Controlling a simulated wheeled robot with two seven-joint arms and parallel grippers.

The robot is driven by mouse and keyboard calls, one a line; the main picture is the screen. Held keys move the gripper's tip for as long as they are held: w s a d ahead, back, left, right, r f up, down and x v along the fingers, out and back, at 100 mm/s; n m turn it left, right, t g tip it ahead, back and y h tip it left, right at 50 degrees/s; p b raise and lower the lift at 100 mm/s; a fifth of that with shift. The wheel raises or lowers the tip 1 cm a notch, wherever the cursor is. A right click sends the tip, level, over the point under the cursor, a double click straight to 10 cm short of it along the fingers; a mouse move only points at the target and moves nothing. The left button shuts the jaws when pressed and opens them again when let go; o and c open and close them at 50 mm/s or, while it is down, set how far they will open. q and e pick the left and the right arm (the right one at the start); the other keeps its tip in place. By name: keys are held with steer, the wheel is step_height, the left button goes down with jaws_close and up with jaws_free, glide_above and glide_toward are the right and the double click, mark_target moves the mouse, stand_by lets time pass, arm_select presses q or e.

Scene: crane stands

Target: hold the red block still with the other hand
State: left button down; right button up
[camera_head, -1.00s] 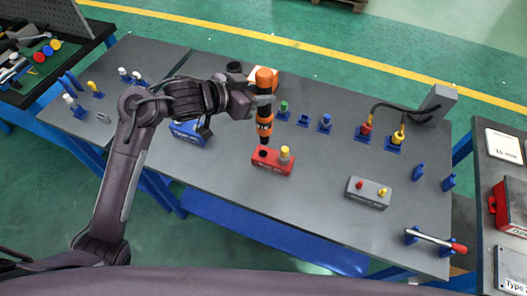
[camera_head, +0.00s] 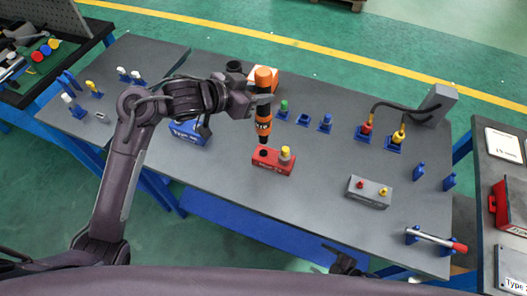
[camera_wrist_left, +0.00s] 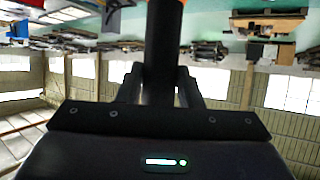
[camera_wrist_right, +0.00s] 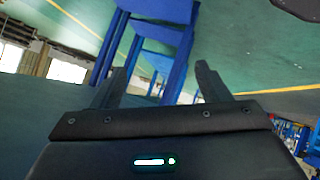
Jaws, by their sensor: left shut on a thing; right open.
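The tool's dark shaft also shows in the left wrist view (camera_wrist_left: 163,50). My right gripper (camera_head: 345,262) is low in front of the table, apart from the block. Its fingers are open and empty in the right wrist view (camera_wrist_right: 160,85).
A blue block (camera_head: 188,132) is partly behind my left arm. Blue holders stand along the back. A rod (camera_head: 436,241) rests on blue supports at the front right corner.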

steer(key=s+a+r+n+g+y, duration=0.1)
steer(key=s+r+n+g+y, duration=0.25)
steer(key=r+n+y, duration=0.35)
steer(key=s+a+r+n+g+y, duration=0.1)
steer(key=s+r+n+g+y, duration=0.15)
steer(key=s+r+n, duration=0.4)
steer(key=s+a+r+n+g, duration=0.3)
steer(key=a+r+n+g, duration=0.7)
steer(key=r+n, duration=0.35)
steer(key=n+t+h, duration=0.7)
steer(key=n+t, duration=0.1)
steer(key=t, duration=0.4)
glide_toward(293, 163)
steer(key=shift+a+f, duration=0.3)
steer(key=shift+a, duration=0.3)
steer(key=shift+a+f, duration=0.35)
steer(key=shift+a, duration=0.25)
steer(key=shift+w+a+f, duration=0.15)
steer(key=shift+w, duration=0.2)
steer(key=shift+x, duration=4.15)
steer(key=c, duration=1)
